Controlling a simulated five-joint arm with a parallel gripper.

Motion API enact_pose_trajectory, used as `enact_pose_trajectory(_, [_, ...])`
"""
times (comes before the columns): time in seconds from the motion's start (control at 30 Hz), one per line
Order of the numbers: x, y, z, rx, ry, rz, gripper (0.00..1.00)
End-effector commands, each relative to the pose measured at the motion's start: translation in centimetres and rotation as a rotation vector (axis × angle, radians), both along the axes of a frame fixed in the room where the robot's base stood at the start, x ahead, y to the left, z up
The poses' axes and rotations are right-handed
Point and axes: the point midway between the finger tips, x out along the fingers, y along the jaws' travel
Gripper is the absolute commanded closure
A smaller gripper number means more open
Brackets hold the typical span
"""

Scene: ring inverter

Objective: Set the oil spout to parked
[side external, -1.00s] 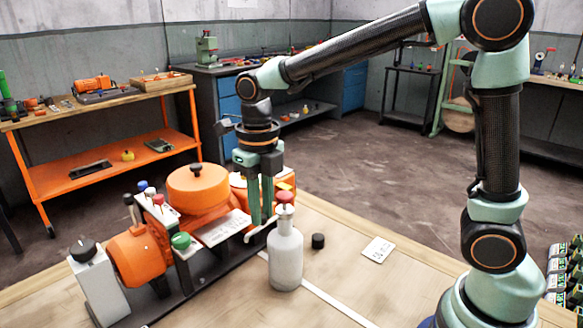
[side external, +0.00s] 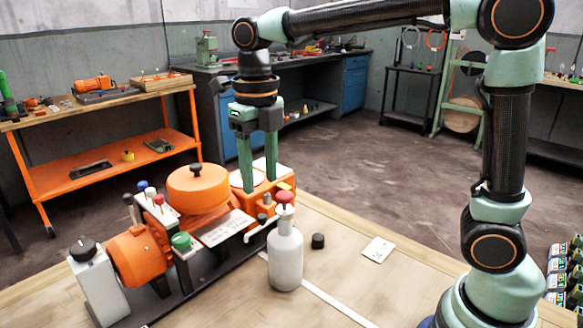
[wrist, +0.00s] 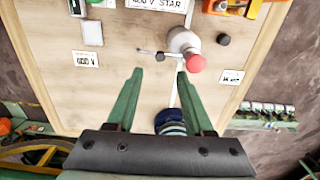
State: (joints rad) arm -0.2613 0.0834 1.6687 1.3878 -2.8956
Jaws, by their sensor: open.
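No parked marking is legible.
A white bottle with a red cap (side external: 285,255) stands upright close to the spout. A black cap (side external: 318,241) and a white card (side external: 378,249) lie to its right. Orange machine parts (side external: 197,188) crowd the left. The bench's right part is mostly clear.

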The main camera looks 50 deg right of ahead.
Motion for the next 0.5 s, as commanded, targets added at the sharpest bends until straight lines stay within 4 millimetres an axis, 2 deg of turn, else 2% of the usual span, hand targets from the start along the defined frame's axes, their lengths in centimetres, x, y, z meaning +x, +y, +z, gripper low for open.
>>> enact_pose_trajectory(0.03, [0.1,0.0,1.1,0.001,-0.005,0.0,0.48])
enact_pose_trajectory(0.2, [0.1,0.0,3.6,0.001,-0.003,0.0,0.48])
enact_pose_trajectory(0.33, [0.0,0.0,4.6,0.0,-0.001,0.0,0.48])
enact_pose_trajectory(0.5, [0.0,0.0,5.0,0.0,0.0,0.0,0.48])
